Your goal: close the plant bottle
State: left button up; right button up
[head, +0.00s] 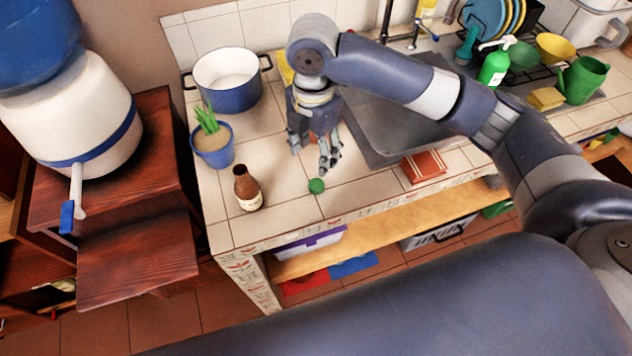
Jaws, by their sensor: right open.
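A brown bottle (247,189) with a pale label stands upright on the tiled counter, near its front left corner. Its top looks uncapped. A small green round cap (316,186) lies on the counter to the right of the bottle. My right gripper (313,160) is open and empty, pointing down just behind the green cap; I cannot tell whether a finger touches the cap. A blue pot with a green plant (212,142) stands behind the bottle. My left gripper is not in view.
A blue and white cooking pot (229,80) stands at the back left. The sink (385,135) lies right of my gripper, with a red box (424,166) at its front edge. A water dispenser (75,120) stands on wooden furniture at left.

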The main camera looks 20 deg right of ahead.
send_over(316, 184)
jog(key=f, duration=0.5)
jog(key=shift+w+p, duration=0.3)
jog(key=shift+f, duration=0.15)
jog(key=shift+w+a, duration=0.1)
jog(key=shift+f, duration=0.15)
jog(key=f, duration=0.1)
jog(key=f+p, duration=0.1)
jog(key=f, duration=0.2)
jog(key=shift+s+d+f+p, duration=0.2)
jog(key=shift+s+f+p, duration=0.2)
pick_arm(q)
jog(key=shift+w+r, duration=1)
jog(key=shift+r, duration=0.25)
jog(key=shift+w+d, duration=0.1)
pick_arm(e)
jog(key=shift+c, duration=0.4)
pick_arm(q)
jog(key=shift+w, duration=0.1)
pick_arm(e)
jog(key=c, duration=0.8)
